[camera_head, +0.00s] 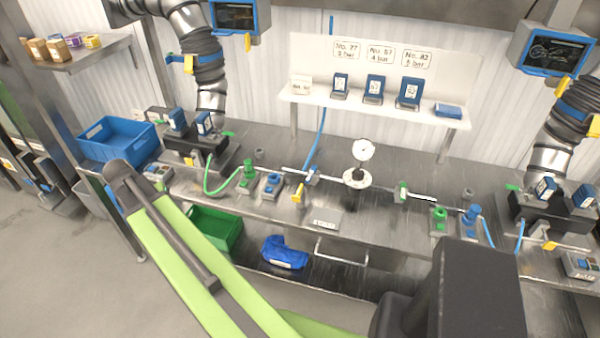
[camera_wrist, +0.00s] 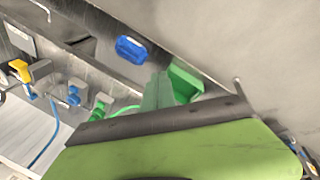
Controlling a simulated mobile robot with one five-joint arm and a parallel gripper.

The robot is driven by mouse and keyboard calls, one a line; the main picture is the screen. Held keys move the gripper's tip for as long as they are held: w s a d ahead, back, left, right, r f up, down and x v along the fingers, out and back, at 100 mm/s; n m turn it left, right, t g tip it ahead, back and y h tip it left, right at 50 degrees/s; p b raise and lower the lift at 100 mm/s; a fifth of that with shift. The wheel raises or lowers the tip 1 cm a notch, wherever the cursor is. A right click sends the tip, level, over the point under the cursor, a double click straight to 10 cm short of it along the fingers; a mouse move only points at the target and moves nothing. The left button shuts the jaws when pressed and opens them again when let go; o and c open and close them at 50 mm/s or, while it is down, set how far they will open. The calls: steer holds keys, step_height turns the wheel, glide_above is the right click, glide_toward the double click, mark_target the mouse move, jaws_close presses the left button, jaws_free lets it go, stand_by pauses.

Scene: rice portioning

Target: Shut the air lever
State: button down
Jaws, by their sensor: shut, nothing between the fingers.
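The air lever (camera_head: 298,194) is a small yellow handle on the near side of the bench, below a blue hose. It slants down across its pipe, at an angle to the line. What looks like the same yellow lever shows at the left edge of the wrist view (camera_wrist: 19,70), small and blurred. A round white gauge (camera_head: 363,150) stands to its right on the pipe line. My green arm crosses the lower left of the head view and fills the lower part of the wrist view.
The steel bench (camera_head: 330,222) carries green and blue valve fittings. Under it are a green bin (camera_head: 228,236) and a blue bundle (camera_head: 285,252). A metal handle (camera_head: 342,252) sticks out at the bench front. A blue crate (camera_head: 112,140) stands at left. Floor at left is clear.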

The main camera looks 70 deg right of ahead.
mark_target(311, 174)
steer(key=s+d+r+m+g, duration=0.1)
steer(key=s+d+m+g, duration=0.15)
steer(key=s+d, duration=0.65)
steer(key=s+d+r+m+g+h, duration=0.15)
steer(key=s+d+m, duration=0.35)
steer(key=d, duration=0.7)
steer(key=s+d+r+m+g, duration=0.1)
steer(key=s+d+r+m, duration=0.15)
steer(key=s+d, duration=0.7)
steer(key=shift+t, duration=0.3)
steer(key=b+x, duration=0.2)
steer(key=x, duration=0.1)
steer(key=w+b+x, duration=0.1)
steer(key=b+x, duration=0.2)
steer(key=x, duration=0.1)
steer(key=w+d+b+x, duration=0.1)
steer(key=b+x, duration=0.2)
steer(key=x, duration=0.1)
steer(key=shift+s+d+f, duration=0.1)
steer(key=shift+d+f, duration=0.05)
steer(key=shift+f, duration=0.2)
steer(key=s, duration=0.1)
steer(key=s+r, duration=0.1)
steer(key=s, duration=0.1)
steer(key=shift+s+r+p, duration=0.1)
steer(key=shift+s+p, duration=0.25)
steer(key=shift+s+a, duration=0.2)
steer(key=shift+s, duration=0.5)
